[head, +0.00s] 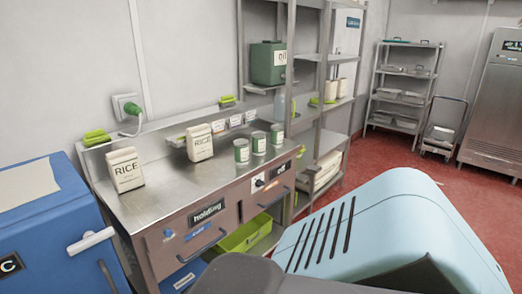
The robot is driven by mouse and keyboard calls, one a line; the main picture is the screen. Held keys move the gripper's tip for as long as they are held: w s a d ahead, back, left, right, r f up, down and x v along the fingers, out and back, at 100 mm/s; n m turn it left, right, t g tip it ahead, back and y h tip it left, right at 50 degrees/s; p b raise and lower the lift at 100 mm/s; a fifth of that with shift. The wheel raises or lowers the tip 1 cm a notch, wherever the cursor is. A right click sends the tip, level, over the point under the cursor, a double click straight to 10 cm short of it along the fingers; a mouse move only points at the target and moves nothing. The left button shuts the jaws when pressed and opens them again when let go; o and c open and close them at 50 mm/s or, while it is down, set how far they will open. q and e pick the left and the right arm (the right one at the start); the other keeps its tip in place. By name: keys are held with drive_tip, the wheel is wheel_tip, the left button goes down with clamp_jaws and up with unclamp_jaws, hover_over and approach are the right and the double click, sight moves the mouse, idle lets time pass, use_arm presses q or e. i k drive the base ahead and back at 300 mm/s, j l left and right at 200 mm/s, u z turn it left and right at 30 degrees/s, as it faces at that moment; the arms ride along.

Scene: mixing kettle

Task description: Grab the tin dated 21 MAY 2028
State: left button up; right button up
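Nothing touches the tins. Neither of my grippers shows in the head view.
Two rice bags, a left one (125,170) and a right one (199,143), stand left of the tins. Small cards (235,121) line the back. A green oil can (268,63) sits above. A blue cabinet (45,225) stands at left. Red floor (400,160) is open at right.

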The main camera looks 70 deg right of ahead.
sight(276, 130)
drive_tip(key=k+l+z, duration=0.15)
drive_tip(key=l+z, duration=0.15)
drive_tip(key=l, duration=2)
drive_tip(key=l+z, duration=0.35)
drive_tip(key=l, duration=1.95)
drive_tip(key=i, duration=0.05)
